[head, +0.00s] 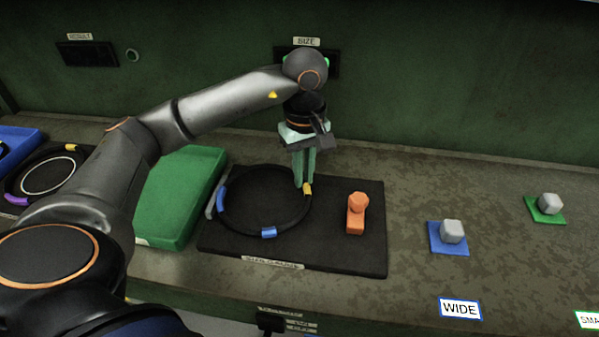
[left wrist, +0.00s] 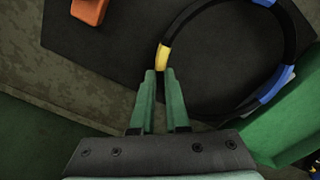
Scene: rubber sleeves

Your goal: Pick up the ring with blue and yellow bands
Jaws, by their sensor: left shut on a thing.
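The ring (head: 269,232) is black with blue bands and a yellow band. It lies around the left part of a black mat (head: 340,258), and its left edge comes close to the green block. In the left wrist view the ring (left wrist: 163,58) shows its yellow band just beyond my fingertips. My left gripper (head: 303,185) points down at the ring's far right side, beside the yellow band. Its green fingers (left wrist: 160,75) are shut on the ring; the exact contact is partly hidden. My right gripper is not in view.
An orange piece (head: 357,213) stands on the mat, right of the ring. A green block (head: 180,195) lies left of the mat. Another dark ring with a purple band (head: 16,200) lies farther left. Grey knobs on blue (head: 452,232) and green (head: 549,205) plates stand right. A green wall rises behind.

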